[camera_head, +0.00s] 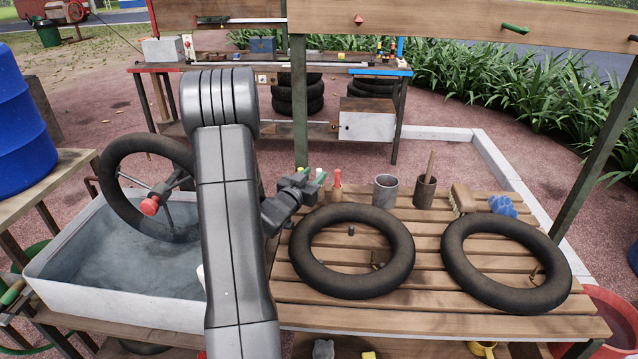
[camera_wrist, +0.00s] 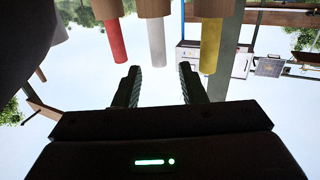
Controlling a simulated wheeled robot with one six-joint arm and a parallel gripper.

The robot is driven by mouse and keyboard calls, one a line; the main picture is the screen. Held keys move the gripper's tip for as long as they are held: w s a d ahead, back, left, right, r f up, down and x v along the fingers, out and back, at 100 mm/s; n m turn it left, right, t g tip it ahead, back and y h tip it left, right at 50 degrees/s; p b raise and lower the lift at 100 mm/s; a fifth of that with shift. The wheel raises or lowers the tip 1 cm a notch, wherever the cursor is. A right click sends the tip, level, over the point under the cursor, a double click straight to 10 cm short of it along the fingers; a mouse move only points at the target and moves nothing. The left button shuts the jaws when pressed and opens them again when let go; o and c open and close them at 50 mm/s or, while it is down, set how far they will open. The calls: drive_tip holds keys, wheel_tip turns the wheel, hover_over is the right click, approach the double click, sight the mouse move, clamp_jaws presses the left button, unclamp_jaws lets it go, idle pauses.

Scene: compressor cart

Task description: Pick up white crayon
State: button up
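The white crayon (camera_wrist: 157,45) shows in the upside-down wrist view, between a red crayon (camera_wrist: 117,42) and a yellow crayon (camera_wrist: 210,48). Each crayon sticks out of its own wooden holder. My gripper (camera_wrist: 159,82) is open and empty; its two fingers lie to either side of the white crayon's line, with the crayon seemingly just beyond the tips. In the head view my gripper (camera_head: 308,186) is at the back left of the slatted table, right by the crayons. The red crayon (camera_head: 337,177) is clear there; the white one is partly hidden behind my gripper.
A water basin (camera_head: 130,318) with a steering wheel (camera_head: 148,156) is left.

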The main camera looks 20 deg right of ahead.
sight(318, 171)
drive_tip(key=x, duration=0.4)
drive_tip(key=shift+f, duration=0.15)
clamp_jaws()
